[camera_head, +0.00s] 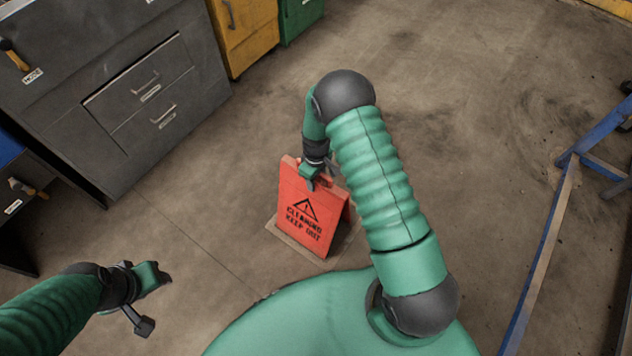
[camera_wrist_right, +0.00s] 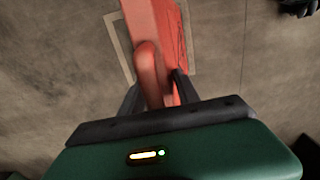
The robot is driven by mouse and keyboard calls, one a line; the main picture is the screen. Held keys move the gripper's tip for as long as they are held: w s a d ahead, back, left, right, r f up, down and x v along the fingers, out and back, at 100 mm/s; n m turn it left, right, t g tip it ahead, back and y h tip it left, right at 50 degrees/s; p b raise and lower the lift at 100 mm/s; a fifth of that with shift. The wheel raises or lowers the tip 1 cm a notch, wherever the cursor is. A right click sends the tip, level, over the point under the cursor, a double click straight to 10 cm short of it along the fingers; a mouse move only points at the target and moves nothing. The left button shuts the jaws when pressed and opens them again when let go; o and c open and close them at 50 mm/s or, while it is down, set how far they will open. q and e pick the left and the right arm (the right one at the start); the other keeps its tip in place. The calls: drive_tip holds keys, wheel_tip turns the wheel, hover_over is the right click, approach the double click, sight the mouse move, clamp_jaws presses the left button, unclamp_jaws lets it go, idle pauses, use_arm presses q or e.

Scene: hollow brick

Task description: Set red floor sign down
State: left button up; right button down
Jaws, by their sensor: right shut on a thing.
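The red floor sign (camera_head: 310,215) is upright, with a warning triangle and black lettering on its front. It stands over or just above a pale square outline (camera_head: 283,235) on the floor; I cannot tell whether its bottom touches. My right gripper (camera_head: 318,178) is shut on the sign's top edge. In the right wrist view the sign (camera_wrist_right: 148,40) runs between the two dark fingers (camera_wrist_right: 157,97), with the outline around its lower end. My left gripper (camera_head: 150,297) is at the lower left, away from the sign, with its fingers apart and nothing between them.
Grey drawer cabinets (camera_head: 120,100) stand at the left, with a yellow cabinet (camera_head: 243,35) and a green one (camera_head: 298,15) behind. A blue metal frame (camera_head: 545,250) stands at the right. The concrete floor (camera_head: 480,120) between is open.

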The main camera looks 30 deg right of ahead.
drive_tip(key=shift+f, duration=0.1)
drive_tip(key=c, duration=0.9)
unclamp_jaws()
drive_tip(key=shift+f, duration=0.1)
wheel_tip(320, 180, up, 12)
drive_tip(key=p, duration=0.5)
drive_tip(key=shift+f, duration=0.1)
drive_tip(key=s+a+r+m+t, duration=0.1)
drive_tip(key=s+a+r, duration=0.2)
drive_tip(key=s+r, duration=0.1)
drive_tip(key=s+a+r+m, duration=0.2)
drive_tip(key=s+a+r, duration=0.1)
drive_tip(key=s+r, duration=0.2)
drive_tip(key=s+a+r+m+t, duration=0.1)
drive_tip(key=s+a+r, duration=0.2)
drive_tip(key=s+r, duration=0.2)
wheel_tip(320, 180, up, 2)
drive_tip(key=shift+s+r+t, duration=0.15)
drive_tip(key=shift+r+t, duration=0.1)
drive_tip(key=shift+t, duration=0.05)
